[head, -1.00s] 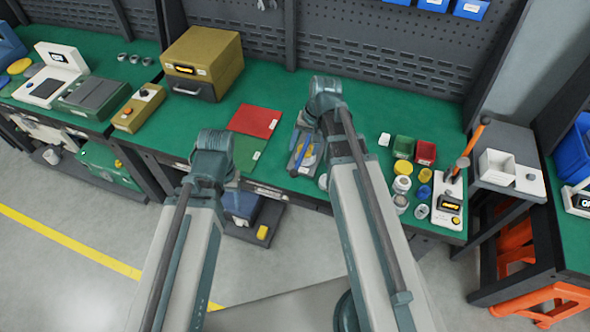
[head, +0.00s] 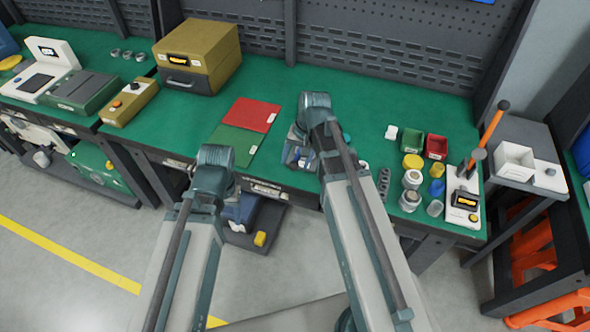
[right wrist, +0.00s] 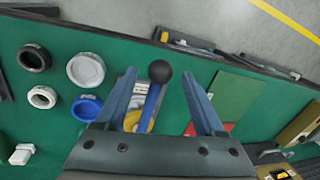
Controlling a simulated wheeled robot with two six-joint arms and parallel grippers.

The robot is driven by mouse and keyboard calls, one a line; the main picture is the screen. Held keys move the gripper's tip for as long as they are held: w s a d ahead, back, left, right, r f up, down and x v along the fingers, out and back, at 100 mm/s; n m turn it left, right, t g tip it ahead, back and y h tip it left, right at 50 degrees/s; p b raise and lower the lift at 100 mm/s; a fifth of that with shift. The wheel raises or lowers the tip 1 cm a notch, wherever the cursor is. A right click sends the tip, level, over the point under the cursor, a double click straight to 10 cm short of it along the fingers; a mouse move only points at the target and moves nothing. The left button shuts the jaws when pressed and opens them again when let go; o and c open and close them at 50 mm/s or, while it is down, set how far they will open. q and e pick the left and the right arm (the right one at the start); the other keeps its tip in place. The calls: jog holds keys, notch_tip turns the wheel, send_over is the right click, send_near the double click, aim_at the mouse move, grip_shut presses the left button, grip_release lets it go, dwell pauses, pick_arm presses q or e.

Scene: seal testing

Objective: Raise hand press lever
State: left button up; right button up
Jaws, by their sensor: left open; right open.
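In the right wrist view, a blue lever (right wrist: 153,103) with a black ball knob (right wrist: 160,71) stands between the fingers of my right gripper (right wrist: 160,84). The fingers are apart, one on each side of the lever, with a visible gap on the right; the left finger is close to it. In the head view, the press base (head: 298,155) is mostly hidden behind my right arm. My left arm ends left of it, by the bench's front edge; its fingertips are hidden in the head view.
Red (head: 251,114) and green mats (head: 234,146) lie left of the press. A seal rack (head: 384,183), small bins, several round parts and a tester with an orange lever (head: 487,135) stand to the right. An olive box (head: 196,52) stands at the back left.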

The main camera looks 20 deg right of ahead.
jog(key=shift+b+x, duration=0.35)
jog(key=shift+x, duration=0.4)
jog(key=shift+r, duration=0.1)
grip_shut()
dwell(0.8)
